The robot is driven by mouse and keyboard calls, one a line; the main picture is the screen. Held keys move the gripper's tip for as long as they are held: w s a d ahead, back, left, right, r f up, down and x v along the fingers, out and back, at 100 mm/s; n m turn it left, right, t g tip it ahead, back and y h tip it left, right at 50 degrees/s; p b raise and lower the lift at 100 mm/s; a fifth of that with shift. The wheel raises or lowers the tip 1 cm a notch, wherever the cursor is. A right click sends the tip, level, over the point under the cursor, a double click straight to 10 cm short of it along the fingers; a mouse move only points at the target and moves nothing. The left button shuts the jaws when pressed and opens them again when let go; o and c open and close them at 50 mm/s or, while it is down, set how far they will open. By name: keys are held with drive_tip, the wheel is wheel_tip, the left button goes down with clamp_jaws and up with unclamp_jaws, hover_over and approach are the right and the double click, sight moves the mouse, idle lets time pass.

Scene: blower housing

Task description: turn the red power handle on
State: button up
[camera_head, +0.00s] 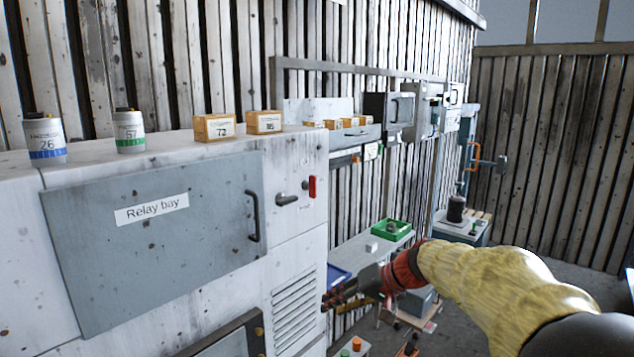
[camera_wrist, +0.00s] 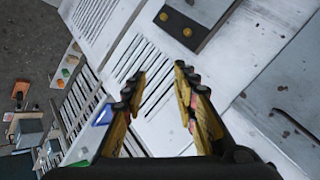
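The red handle (camera_head: 312,187) is a small upright red grip on the front of the white cabinet (camera_head: 305,240), near its upper right edge. It does not show in the wrist view. My gripper (camera_head: 338,298) is lower and to the right of the red handle, beside the cabinet's louvred vent, apart from the handle. In the wrist view my gripper's two fingers (camera_wrist: 161,84) are spread with nothing between them, and the vent slots (camera_wrist: 145,72) lie beyond them.
The grey "Relay bay" door (camera_head: 150,235), with a black pull handle (camera_head: 253,216), is left of the red handle. A dark latch (camera_head: 287,199) is close beside it. Canisters (camera_head: 128,131) and boxes (camera_head: 214,127) stand on top. A bench with a green bin (camera_head: 391,230) is behind my arm.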

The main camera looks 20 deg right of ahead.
drive_tip(key=w+d+r+n+t+y+p, duration=0.1)
drive_tip(key=w+d+r+n+t, duration=0.2)
drive_tip(key=w+r, duration=0.65)
drive_tip(key=n+t+y, duration=0.2)
drive_tip(key=n+t, duration=0.3)
drive_tip(key=n, duration=0.1)
approach(316, 181)
drive_tip(key=x, duration=0.2)
drive_tip(key=p+x, duration=0.2)
drive_tip(key=x, duration=0.5)
drive_tip(key=shift+w+a, duration=0.15)
drive_tip(key=shift+w, duration=0.05)
drive_tip(key=c, duration=0.4)
drive_tip(key=c, duration=0.3)
clamp_jaws()
